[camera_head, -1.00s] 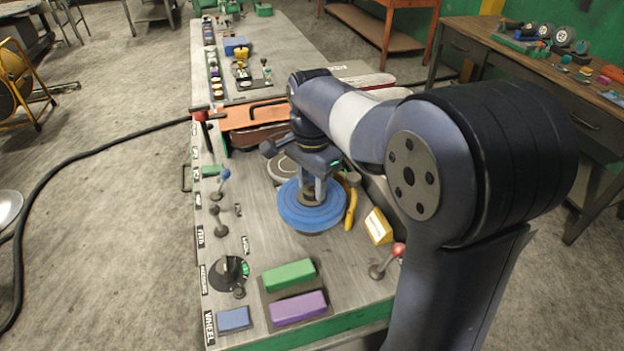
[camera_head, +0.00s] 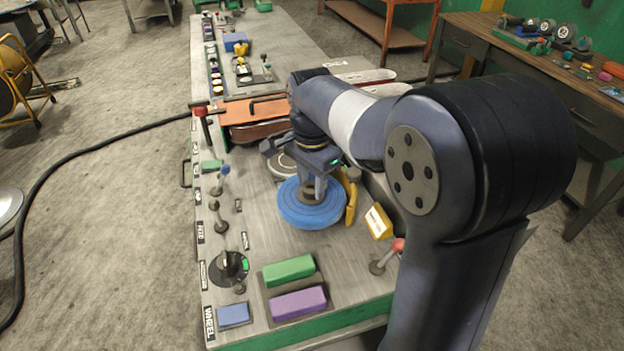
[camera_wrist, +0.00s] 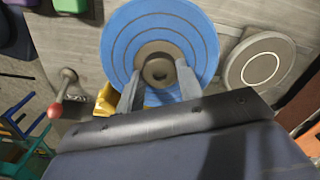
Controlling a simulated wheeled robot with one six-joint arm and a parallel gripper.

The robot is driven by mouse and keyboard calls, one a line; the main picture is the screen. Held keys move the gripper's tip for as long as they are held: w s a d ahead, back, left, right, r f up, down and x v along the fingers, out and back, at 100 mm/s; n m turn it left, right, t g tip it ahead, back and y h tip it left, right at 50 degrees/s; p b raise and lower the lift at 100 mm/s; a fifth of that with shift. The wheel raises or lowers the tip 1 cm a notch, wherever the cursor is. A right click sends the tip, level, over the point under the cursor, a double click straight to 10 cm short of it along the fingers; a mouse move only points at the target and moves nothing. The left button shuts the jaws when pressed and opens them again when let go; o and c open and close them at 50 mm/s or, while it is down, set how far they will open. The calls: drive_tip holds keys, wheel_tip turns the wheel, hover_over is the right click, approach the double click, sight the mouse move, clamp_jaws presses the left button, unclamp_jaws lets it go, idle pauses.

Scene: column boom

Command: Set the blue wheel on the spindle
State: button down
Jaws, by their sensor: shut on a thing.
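The blue wheel (camera_head: 312,212) is a flat disc with a dark ring groove and a grey-brown hub. My gripper (camera_head: 312,190) is over its middle, shut on the hub. In the wrist view the two fingers (camera_wrist: 160,86) grip the hub from both sides, and the blue disc (camera_wrist: 120,45) lies flat around them. I cannot tell whether the wheel touches the bench or hangs just above it. A round grey plate with a pale ring (camera_wrist: 260,66) lies beside the wheel, partly hidden by my arm in the head view. I cannot make out the spindle; the wheel may cover it.
A yellow curved part (camera_head: 351,202) stands close to the wheel's right edge. A yellow block (camera_head: 378,222) and a red-knobbed lever (camera_head: 387,256) are nearer right. Green (camera_head: 288,270) and purple (camera_head: 298,303) blocks sit in front.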

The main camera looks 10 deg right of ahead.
drive_tip(key=shift+c, duration=2.4)
unclamp_jaws()
drive_tip(key=shift+r+p, duration=3.45)
drive_tip(key=shift+r, duration=0.35)
drive_tip(key=shift+f, duration=0.15)
wheel_tip(320, 180, down, 8)
drive_tip(key=b, duration=0.7)
drive_tip(key=shift+r, duration=0.25)
drive_tip(key=shift+r, duration=0.15)
